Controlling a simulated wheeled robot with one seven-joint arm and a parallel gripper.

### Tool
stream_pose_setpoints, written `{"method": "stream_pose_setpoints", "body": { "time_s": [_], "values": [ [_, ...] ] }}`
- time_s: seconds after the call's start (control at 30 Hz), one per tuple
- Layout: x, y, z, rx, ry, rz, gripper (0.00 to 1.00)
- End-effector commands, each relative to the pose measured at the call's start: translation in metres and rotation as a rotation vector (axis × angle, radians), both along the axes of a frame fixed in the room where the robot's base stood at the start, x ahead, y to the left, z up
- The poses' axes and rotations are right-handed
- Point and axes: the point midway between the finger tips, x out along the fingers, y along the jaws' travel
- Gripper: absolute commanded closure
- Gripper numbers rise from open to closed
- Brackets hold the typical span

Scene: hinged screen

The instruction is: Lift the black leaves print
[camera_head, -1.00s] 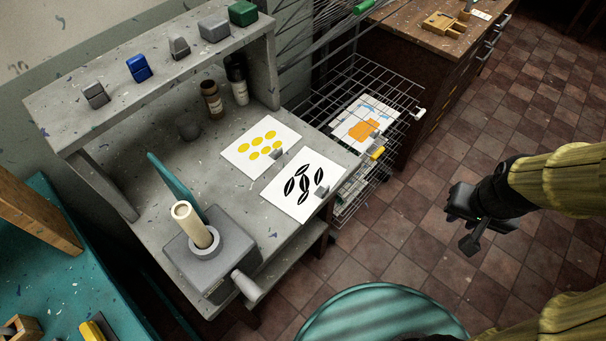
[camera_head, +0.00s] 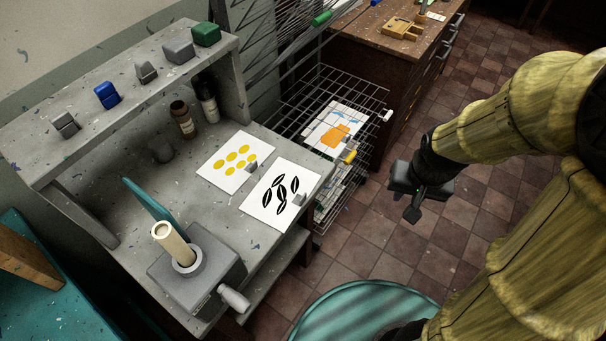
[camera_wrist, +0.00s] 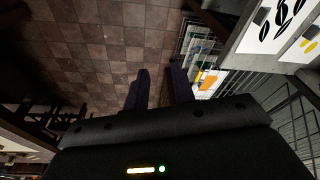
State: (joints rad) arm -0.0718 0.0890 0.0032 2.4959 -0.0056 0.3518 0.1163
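The black leaves print (camera_head: 279,195) is a white sheet with several black leaf shapes. It lies flat on the grey workbench near its right front edge, with a small grey block (camera_head: 299,199) on its right side. It also shows at the top right of the wrist view (camera_wrist: 270,27). My gripper (camera_head: 411,211) hangs over the floor to the right of the bench, apart from the print. In the wrist view its two dark fingers (camera_wrist: 158,88) stand apart with nothing visible between them.
A yellow dots print (camera_head: 235,162) lies beside the leaves print. A wire rack (camera_head: 376,98) with an orange print (camera_head: 335,136) stands right of the bench. A grey device with a cream roller (camera_head: 174,244) sits at the bench's front. A teal round top (camera_head: 365,310) is below.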

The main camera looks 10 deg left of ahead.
Motion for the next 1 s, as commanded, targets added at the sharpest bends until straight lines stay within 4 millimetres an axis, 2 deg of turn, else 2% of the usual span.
{"method": "stream_pose_setpoints", "body": {
  "time_s": [0.03, 0.13, 0.3, 0.5, 0.6, 0.77, 1.0],
  "values": [
    [0.010, 0.013, 0.004, 0.007, 0.018, -0.003, 0.75],
    [0.029, 0.045, 0.001, 0.022, 0.052, -0.038, 0.75],
    [0.053, 0.109, -0.016, 0.034, 0.113, -0.106, 0.75],
    [0.058, 0.187, -0.048, 0.026, 0.175, -0.189, 0.75],
    [0.053, 0.215, -0.064, 0.017, 0.194, -0.224, 0.75],
    [0.048, 0.236, -0.077, 0.012, 0.205, -0.256, 0.75],
    [0.049, 0.235, -0.079, 0.013, 0.205, -0.261, 0.75]
  ]
}}
